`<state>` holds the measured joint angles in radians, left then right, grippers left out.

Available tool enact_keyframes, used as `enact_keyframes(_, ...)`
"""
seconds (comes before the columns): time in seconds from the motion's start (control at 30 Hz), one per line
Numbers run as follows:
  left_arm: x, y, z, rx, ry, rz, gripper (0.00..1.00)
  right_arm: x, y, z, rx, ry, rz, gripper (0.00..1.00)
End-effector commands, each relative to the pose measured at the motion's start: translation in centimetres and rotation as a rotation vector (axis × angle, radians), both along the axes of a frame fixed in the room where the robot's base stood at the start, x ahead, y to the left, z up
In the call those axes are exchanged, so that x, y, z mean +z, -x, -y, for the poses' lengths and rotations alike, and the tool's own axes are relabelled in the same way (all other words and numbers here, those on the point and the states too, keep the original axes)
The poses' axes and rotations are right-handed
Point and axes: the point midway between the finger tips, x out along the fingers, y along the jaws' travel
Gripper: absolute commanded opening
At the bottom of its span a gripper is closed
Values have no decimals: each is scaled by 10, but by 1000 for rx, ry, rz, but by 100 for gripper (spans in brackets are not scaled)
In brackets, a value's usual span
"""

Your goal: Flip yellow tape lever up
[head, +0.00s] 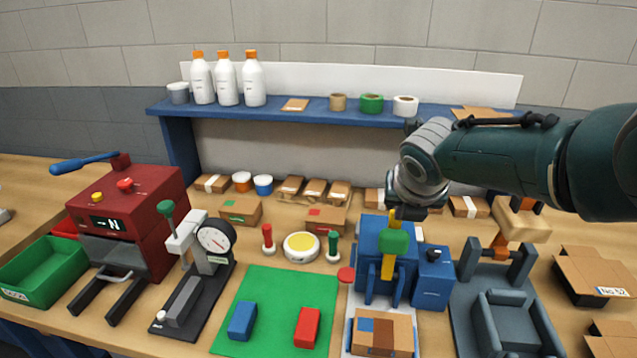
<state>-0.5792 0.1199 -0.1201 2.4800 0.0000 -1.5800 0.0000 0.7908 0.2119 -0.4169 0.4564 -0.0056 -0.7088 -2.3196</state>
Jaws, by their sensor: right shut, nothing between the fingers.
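The yellow tape lever (388,267) is on the front of the blue tape machine (370,236). It looks like a narrow yellow bar, upright in the picture, with a green block (394,242) across its middle. My right gripper (408,214) is above the machine, close to the top of the lever. It is shut with nothing held. Its fingers are small and partly hidden by the wrist, so I cannot tell whether they touch the lever. My left gripper is not in view.
A cardboard box (383,332) sits in front of the machine. A smaller blue unit (432,277) stands right of it, and a grey fixture (500,322) farther right. A green mat (275,299) with blue and red blocks lies left. A blue shelf (290,114) runs behind.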

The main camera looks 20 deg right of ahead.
Motion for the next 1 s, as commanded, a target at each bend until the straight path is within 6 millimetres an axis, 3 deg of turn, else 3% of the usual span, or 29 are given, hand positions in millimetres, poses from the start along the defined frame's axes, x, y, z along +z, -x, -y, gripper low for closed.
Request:
enact_keyframes(0.77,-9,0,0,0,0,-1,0,-7,-1,8,1,11,-6,0)
enact_keyframes(1.0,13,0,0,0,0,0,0,1,9,-1,-3,7,-16,0)
